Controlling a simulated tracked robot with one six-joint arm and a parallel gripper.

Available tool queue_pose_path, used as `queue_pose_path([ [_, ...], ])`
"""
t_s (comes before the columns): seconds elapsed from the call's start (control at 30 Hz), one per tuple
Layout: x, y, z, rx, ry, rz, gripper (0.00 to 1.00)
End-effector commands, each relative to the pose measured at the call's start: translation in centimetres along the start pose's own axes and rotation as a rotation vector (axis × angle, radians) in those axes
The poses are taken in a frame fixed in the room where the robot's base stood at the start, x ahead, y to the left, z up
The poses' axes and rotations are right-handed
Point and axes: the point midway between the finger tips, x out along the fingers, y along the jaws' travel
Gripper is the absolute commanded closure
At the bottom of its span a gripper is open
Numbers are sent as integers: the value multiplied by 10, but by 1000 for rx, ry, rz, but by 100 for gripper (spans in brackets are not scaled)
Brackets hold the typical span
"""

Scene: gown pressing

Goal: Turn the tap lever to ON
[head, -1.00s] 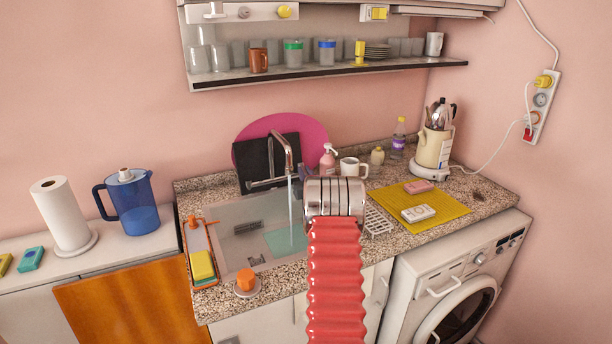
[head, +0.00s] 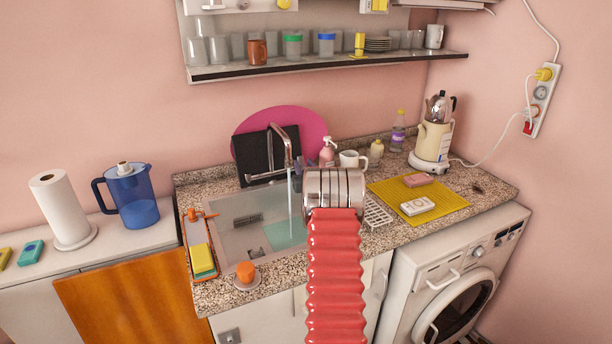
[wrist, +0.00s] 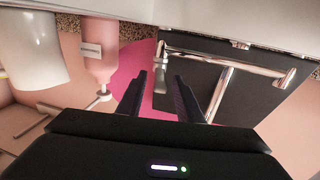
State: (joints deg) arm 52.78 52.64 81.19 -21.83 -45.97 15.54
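The chrome tap (head: 288,148) stands at the sink's back edge, and a thin stream of water (head: 291,195) falls from its spout into the sink. In the wrist view the tap (wrist: 222,92) shows tilted, with its pipes in front of a dark board. A short chrome end piece (wrist: 160,78), perhaps the lever, shows between my fingertips; I cannot tell whether they touch it. My gripper (wrist: 160,76) is open, its two dark fingers apart. In the head view my arm hides most of the gripper.
A pink soap bottle (head: 327,152) and a white mug (head: 351,160) stand close right of the tap. The dark board (head: 250,155) and pink round tray (head: 308,125) lean behind it. An orange-capped item (head: 246,272) stands at the counter's front.

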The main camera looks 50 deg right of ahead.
Motion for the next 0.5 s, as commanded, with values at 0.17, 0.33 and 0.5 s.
queue_pose_path([
  [0.17,-14,0,0,1,0,0,67],
  [0.33,-33,0,0,0,0,1,67],
  [0.5,-53,0,0,0,0,1,67],
])
